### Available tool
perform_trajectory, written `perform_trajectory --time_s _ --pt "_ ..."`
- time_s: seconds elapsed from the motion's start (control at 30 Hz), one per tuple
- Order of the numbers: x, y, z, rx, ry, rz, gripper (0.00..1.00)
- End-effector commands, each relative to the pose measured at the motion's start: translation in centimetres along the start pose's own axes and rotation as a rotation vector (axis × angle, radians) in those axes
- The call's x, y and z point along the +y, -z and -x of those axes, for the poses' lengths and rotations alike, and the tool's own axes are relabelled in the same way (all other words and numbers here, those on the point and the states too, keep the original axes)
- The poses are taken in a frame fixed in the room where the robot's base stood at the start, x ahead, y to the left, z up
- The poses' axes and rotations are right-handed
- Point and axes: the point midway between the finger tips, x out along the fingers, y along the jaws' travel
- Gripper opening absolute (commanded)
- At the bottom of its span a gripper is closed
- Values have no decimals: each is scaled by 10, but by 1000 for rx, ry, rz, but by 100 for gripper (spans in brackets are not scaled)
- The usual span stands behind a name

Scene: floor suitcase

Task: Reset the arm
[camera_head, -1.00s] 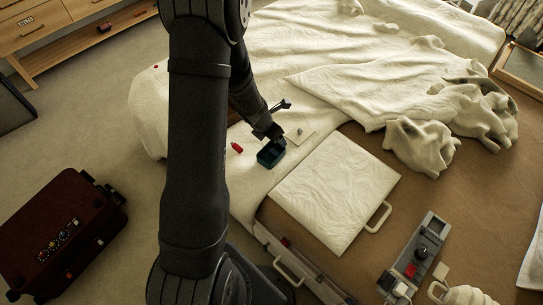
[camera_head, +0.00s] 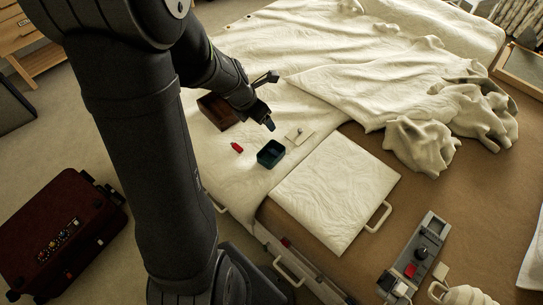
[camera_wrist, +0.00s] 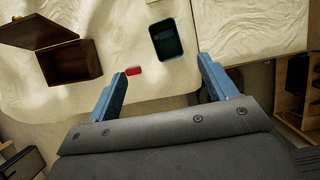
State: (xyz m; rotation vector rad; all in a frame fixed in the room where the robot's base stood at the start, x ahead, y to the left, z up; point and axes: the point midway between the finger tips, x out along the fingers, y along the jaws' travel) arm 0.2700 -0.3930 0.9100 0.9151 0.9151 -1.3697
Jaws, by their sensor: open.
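My gripper (camera_head: 268,121) hangs over the bed, above and close to the dark teal box, with nothing seen between its fingers. In the wrist view my gripper (camera_wrist: 162,88) shows two blue fingers spread wide apart. The arm crosses the left and middle of the head view and hides part of the floor and bed edge.
The teal box (camera_head: 271,153) and a small red item (camera_head: 237,147) lie on the white bedding. A brown wooden box (camera_wrist: 72,62) with a raised lid stands nearby. A dark red suitcase (camera_head: 62,235) is on the floor. A folded white cover (camera_head: 335,190) lies right of the teal box.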

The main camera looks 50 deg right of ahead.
Motion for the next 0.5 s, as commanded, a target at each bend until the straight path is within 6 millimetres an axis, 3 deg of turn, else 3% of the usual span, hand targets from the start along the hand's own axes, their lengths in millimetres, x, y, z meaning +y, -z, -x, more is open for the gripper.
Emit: perform_trajectory --time_s 0.2,0.5 --pt "0 0 20 -1 -1 -1 78" --pt "0 0 23 1 1 0 78"
